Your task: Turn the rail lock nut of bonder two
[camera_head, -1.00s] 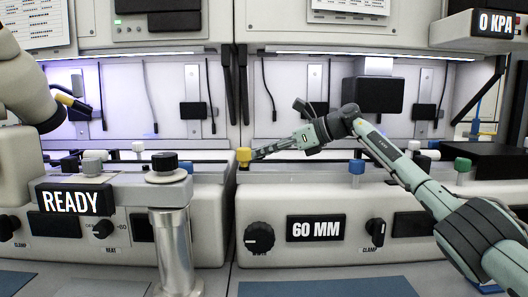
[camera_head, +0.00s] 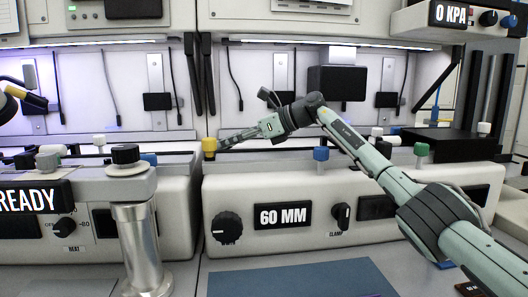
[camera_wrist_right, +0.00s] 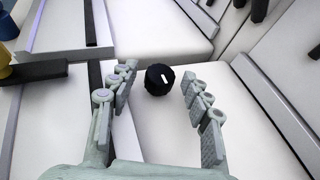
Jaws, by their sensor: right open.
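My right gripper (camera_head: 224,142) comes in from the right over the machine with the 60 MM display. In the head view its fingers lie close beside a yellow knob (camera_head: 209,145); I cannot tell if they touch. In the right wrist view the gripper (camera_wrist_right: 160,105) is open and empty. A black ribbed knob with a white mark (camera_wrist_right: 159,79) sits just beyond the gap between its fingers, apart from them. I cannot tell which knob is the rail lock nut. My left gripper is not in view.
The 60 MM display (camera_head: 283,216) sits between a large black dial (camera_head: 227,228) and the clamp knob (camera_head: 341,215). Blue (camera_head: 321,154) and green (camera_head: 421,149) knobs stand along the top. A metal post with a black cap (camera_head: 125,154) stands left. A blue mat (camera_head: 300,279) lies in front.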

